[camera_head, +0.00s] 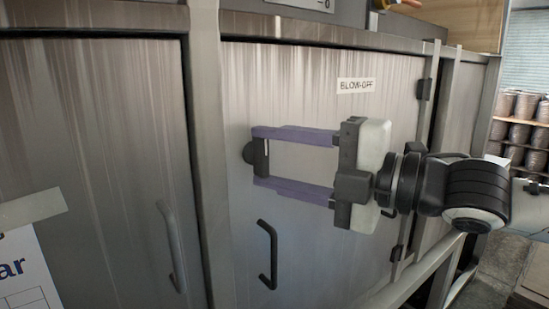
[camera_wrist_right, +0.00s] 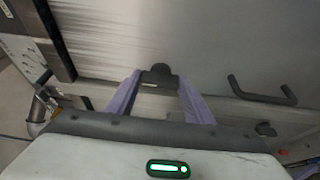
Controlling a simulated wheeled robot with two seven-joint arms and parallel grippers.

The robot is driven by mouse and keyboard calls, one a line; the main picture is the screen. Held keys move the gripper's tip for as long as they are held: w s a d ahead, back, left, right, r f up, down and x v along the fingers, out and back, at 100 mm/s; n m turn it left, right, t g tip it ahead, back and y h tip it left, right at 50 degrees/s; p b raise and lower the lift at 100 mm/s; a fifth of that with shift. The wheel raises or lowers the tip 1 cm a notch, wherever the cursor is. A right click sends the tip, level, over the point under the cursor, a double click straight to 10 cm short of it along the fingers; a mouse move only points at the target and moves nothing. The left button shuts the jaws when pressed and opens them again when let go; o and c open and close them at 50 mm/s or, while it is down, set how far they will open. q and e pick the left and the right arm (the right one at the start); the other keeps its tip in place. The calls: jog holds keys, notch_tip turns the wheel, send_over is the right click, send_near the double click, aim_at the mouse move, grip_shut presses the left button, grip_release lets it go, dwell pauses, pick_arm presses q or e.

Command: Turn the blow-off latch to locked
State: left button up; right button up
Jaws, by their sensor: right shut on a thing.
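The blow-off latch (camera_head: 248,153) is a dark round knob with a short dark bar on the steel door (camera_head: 300,90), below and left of the BLOW-OFF label (camera_head: 356,85). My right gripper (camera_head: 258,157) reaches in from the right. Its two purple fingers, one above the other, are shut on the latch bar, which stands about upright in the head view. In the right wrist view the latch (camera_wrist_right: 160,69) sits between the fingertips, with the bar across the gap. I cannot read any lock marking. My left gripper is not in view.
A dark door handle (camera_head: 267,255) stands out just below the fingers. A second cabinet door on the left has its own handle (camera_head: 172,245). Hinges (camera_head: 424,89) line the right edge of the door. Shelves with rolls (camera_head: 522,106) are at the far right.

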jog(key=o, duration=0.8)
jog(key=shift+v, duration=5.15)
